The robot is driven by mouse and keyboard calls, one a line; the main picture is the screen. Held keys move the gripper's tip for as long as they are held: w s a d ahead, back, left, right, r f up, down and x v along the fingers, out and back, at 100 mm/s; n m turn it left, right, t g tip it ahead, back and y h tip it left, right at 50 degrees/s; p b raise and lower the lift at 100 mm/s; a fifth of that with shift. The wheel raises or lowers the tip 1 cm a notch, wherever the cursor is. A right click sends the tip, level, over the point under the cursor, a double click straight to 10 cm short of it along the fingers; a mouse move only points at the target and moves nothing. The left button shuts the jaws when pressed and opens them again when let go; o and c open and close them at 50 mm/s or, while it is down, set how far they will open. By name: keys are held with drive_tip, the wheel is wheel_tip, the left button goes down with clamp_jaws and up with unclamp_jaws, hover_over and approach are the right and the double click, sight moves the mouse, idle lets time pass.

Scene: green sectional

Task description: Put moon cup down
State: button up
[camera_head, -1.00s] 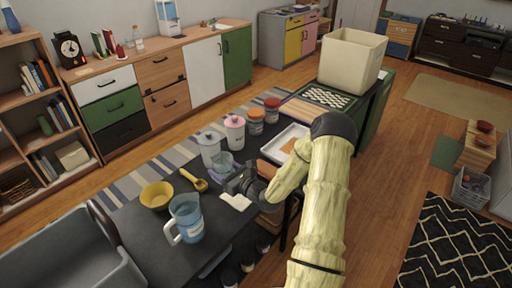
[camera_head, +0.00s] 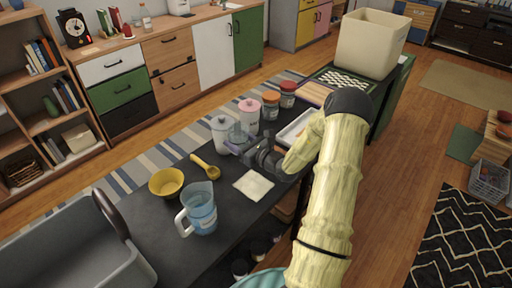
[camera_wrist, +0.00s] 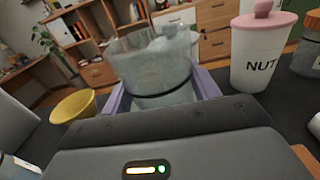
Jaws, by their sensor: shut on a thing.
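The moon cup looks like a clear, greyish glass cup (camera_wrist: 152,62). It stands upright between the two lilac fingers of my gripper (camera_wrist: 162,95) in the wrist view. In the head view the cup (camera_head: 238,132) is small and partly hidden by my gripper (camera_head: 240,147), just in front of a white lidded canister (camera_head: 223,136) and a pink-lidded canister (camera_head: 249,116). My gripper is shut on the cup. The cup's base is hidden, so I cannot tell whether it touches the dark table (camera_head: 150,225).
A white cloth (camera_head: 254,186) lies flat in front of my gripper. Two orange- and red-lidded jars (camera_head: 271,106) and a tray (camera_head: 296,128) are behind. Bare table lies around the cloth.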

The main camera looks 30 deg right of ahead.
wheel_tip(320, 180, down, 4)
drive_tip(key=shift+f, duration=0.1)
drive_tip(key=shift+f, duration=0.1)
drive_tip(key=shift+f, duration=1.75)
drive_tip(key=shift+f+b, duration=0.2)
drive_tip(key=shift+b, duration=0.1)
drive_tip(key=o, duration=1)
drive_tip(key=shift+o, duration=0.2)
